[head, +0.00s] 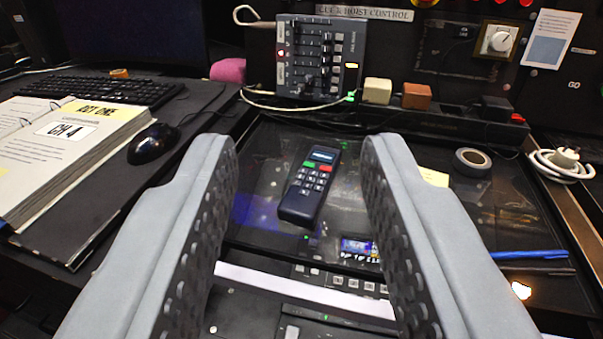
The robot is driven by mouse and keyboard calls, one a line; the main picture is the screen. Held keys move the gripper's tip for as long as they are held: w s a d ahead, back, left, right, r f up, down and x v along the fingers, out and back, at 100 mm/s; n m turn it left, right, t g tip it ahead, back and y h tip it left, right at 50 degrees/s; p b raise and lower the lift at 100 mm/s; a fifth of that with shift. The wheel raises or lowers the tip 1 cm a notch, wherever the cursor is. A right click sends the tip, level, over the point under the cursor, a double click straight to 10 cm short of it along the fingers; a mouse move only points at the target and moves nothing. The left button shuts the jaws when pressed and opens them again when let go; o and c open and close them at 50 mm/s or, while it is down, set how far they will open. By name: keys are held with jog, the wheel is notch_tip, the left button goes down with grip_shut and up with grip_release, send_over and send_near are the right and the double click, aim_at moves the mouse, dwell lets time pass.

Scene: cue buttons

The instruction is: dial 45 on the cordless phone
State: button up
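The cordless phone (310,184) is a dark handset lying face up on the black desk surface. It has a small lit screen at its far end, a green and a red key below the screen, and rows of pale keys. The key digits are too small to read. My gripper (290,150) is open, with one grey padded finger at the left and one at the right. The phone shows between the fingers, beyond them and apart from both. Nothing is held.
A fader box (318,58) with a cable stands behind the phone. A mouse (153,144), keyboard (105,90) and open binder (75,140) lie left. A tape roll (472,161) and a coiled white cable (562,164) lie right. A button panel (340,283) is nearer.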

grip_shut()
dwell(1.9)
